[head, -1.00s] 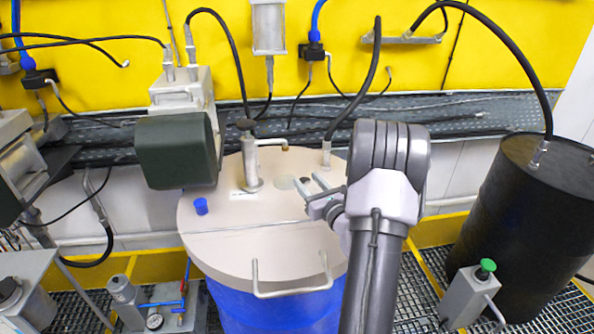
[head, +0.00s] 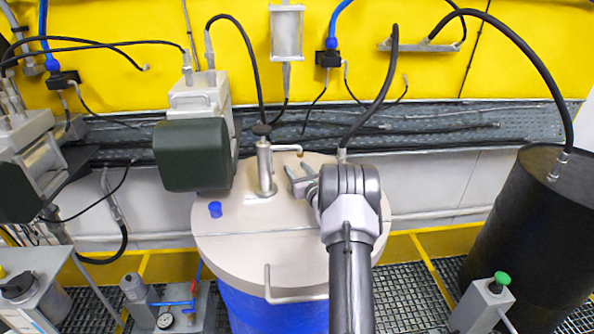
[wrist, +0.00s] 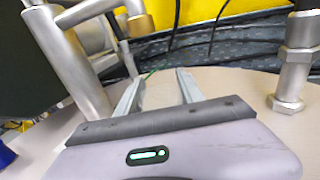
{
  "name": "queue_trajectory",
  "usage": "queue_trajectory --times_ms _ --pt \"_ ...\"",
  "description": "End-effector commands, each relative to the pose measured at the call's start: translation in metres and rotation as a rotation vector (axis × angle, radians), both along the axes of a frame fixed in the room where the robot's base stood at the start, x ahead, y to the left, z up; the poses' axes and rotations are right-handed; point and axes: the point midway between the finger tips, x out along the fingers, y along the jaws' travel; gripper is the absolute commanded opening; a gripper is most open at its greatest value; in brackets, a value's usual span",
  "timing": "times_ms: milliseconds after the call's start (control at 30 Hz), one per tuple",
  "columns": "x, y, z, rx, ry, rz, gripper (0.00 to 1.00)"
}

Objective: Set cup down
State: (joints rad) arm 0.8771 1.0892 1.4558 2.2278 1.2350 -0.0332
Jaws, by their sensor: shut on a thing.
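My gripper (head: 299,181) is over the beige drum lid (head: 235,245), just right of the metal spout fitting (head: 265,168). In the wrist view its two fingers (wrist: 158,85) stand apart, held on something pale between them. I take it to be the cup, but its outline is too faint to make out. The fingers look low, close to the lid; I cannot tell whether the held thing touches it. The spout (wrist: 140,22) reaches in from the upper left in the wrist view.
A small blue cap-like piece (head: 215,209) sits on the lid at left. A dark green motor (head: 192,155) overhangs the lid's left side. A hose fitting (wrist: 293,75) stands right of my fingers. A black drum (head: 530,235) is at far right.

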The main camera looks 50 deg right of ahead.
Motion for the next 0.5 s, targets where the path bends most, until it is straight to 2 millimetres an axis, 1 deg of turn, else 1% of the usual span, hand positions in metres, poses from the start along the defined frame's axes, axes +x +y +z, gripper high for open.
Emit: queue_trajectory --times_ms 167,300,333,400,433,500 --pt "-0.0001 -0.0003 0.0016 -0.002 -0.001 0.0 0.02" --pt "-0.0002 -0.0002 -0.0033 -0.002 -0.001 0.0 0.02" --pt "-0.0003 -0.0002 -0.0027 -0.001 -0.001 0.0 0.49" --pt "-0.0003 -0.0001 -0.0019 -0.001 -0.001 0.0 0.63" --pt "-0.0003 -0.0002 -0.0018 -0.001 -0.001 0.0 0.67" --pt "-0.0003 -0.0001 -0.0017 -0.001 -0.001 0.0 0.67"
